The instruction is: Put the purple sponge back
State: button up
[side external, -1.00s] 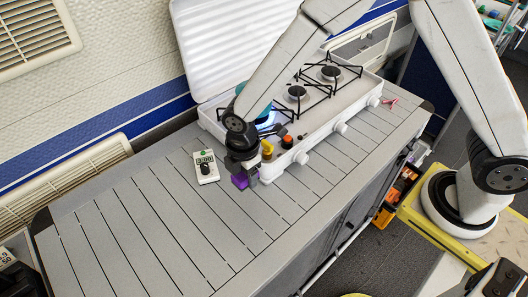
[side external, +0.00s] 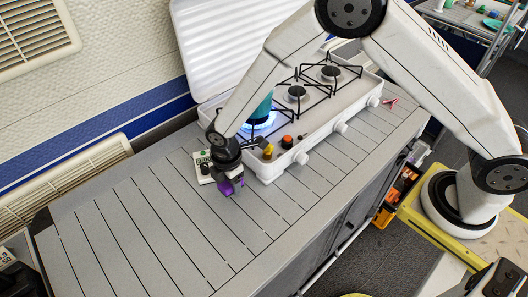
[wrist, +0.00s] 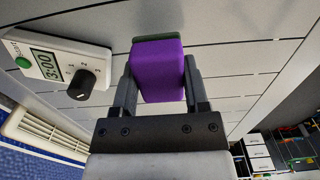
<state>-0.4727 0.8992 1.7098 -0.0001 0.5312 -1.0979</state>
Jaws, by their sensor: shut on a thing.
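The purple sponge (wrist: 159,72) is a block with a dark green layer on its far face. My gripper (wrist: 158,85) is shut on it, one finger on each side, in the wrist view. In the side external view the sponge (side external: 226,188) shows as a small purple patch under my gripper (side external: 230,187), over the slatted table (side external: 160,230) just left of the stove's near end. I cannot tell whether it touches the table.
A white timer (wrist: 60,58) reading 3:00 with a black knob lies beside the gripper. The white stove (side external: 318,130) has a teal pot (side external: 262,113) over a lit blue burner. Yellow and orange-red items (side external: 287,141) stand on its near edge. The table's left part is clear.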

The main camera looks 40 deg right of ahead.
jog(key=shift+f, duration=1.35)
jog(key=shift+f, duration=0.1)
jog(key=o, duration=1.2)
jog(key=shift+r, duration=6.1)
jog(key=shift+d, duration=0.1)
